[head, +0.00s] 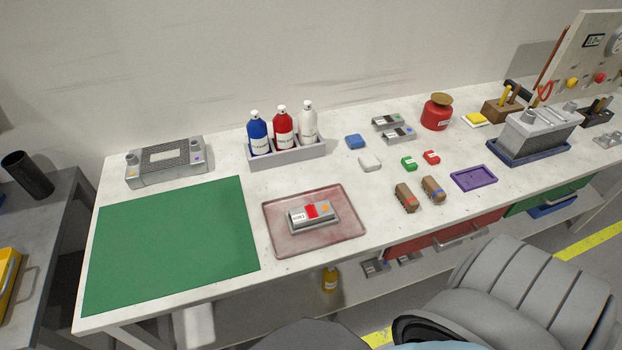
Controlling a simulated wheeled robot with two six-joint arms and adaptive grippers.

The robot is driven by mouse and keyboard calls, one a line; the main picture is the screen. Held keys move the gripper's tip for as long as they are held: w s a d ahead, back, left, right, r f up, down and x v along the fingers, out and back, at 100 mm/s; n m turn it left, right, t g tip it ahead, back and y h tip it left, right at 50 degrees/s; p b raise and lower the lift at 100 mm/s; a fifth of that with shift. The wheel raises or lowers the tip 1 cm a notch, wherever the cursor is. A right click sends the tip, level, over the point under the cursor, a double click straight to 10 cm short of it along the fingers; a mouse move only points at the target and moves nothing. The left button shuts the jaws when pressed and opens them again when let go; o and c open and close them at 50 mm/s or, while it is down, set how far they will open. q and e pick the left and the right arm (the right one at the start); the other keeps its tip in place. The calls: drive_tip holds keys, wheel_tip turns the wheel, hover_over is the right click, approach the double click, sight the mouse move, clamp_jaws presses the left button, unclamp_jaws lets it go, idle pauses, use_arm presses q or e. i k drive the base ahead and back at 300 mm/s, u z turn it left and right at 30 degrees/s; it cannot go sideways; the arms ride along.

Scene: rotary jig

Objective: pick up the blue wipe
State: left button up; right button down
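A small blue folded pad, which looks like the blue wipe (355,142), lies flat on the white workbench, right of the bottle rack. A similar white pad (370,163) lies just in front of it, apart from it. Neither of my grippers is in view, so nothing is seen touching the blue wipe. Its top and front are unobstructed.
A rack (290,157) with blue, red and white bottles stands left of the wipe. Grey blocks (398,135) and a red pot (436,112) lie to its right. A reddish tray (278,243) holding a labelled device and a green mat (170,245) lie nearer. A ribbed grey seat (530,290) stands in front.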

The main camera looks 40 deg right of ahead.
sight(355, 141)
drive_tip(key=u, duration=2.55)
drive_tip(key=k, duration=1.95)
